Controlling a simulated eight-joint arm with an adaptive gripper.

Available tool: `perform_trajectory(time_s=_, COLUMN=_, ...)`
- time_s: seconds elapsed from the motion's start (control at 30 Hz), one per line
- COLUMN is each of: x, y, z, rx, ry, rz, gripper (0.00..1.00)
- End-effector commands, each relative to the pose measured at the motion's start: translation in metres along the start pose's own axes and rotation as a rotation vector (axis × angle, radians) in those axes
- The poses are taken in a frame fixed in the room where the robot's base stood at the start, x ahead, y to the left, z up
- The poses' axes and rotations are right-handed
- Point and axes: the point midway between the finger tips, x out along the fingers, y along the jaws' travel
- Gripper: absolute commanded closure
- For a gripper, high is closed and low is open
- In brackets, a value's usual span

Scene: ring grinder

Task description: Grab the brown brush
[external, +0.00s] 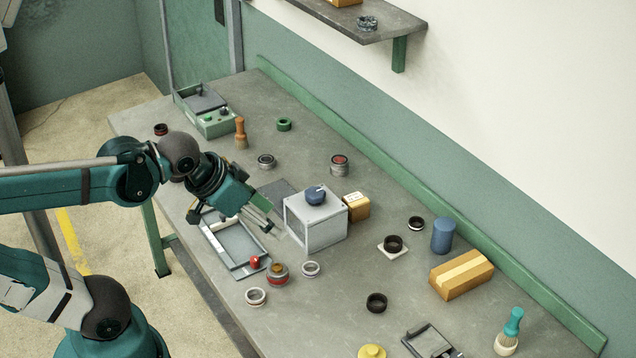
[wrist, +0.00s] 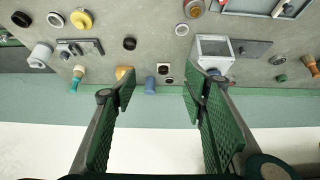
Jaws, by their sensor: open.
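The brown brush (external: 240,133) stands upright on the workbench near its far left end, beside the green-grey device. In the wrist view the brown brush (wrist: 311,66) shows at the right edge, partly cut off by the frame. My gripper (external: 270,222) is above the bench, near the grey box with the blue knob and well to the right of and nearer than the brush. In the wrist view my gripper (wrist: 160,84) has its two green fingers wide apart with nothing held between them.
The grey box (external: 316,222) stands close to my gripper. A metal tray (external: 235,245) lies below it. Several rings and small tins are spread over the bench (external: 330,290). A teal-handled brush (external: 509,330) stands at the right end. A green ledge and wall border the back.

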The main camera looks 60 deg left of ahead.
Motion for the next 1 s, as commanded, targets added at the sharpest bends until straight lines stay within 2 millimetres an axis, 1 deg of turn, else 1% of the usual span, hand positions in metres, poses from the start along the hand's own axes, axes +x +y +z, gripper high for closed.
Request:
perform_trajectory(time_s=0.27, x=0.000, y=-0.001, z=-0.002, rx=-0.006, ry=-0.002, rz=-0.002, gripper=0.57)
perform_trajectory(time_s=0.37, x=0.000, y=-0.004, z=-0.007, rx=-0.018, ry=-0.007, rz=-0.006, gripper=0.57)
perform_trajectory(time_s=0.47, x=0.000, y=-0.009, z=-0.016, rx=-0.037, ry=-0.015, rz=-0.013, gripper=0.57)
perform_trajectory(time_s=0.67, x=0.003, y=-0.026, z=-0.042, rx=-0.102, ry=-0.042, rz=-0.034, gripper=0.57)
perform_trajectory(time_s=1.0, x=0.013, y=-0.065, z=-0.092, rx=-0.236, ry=-0.096, rz=-0.077, gripper=0.57)
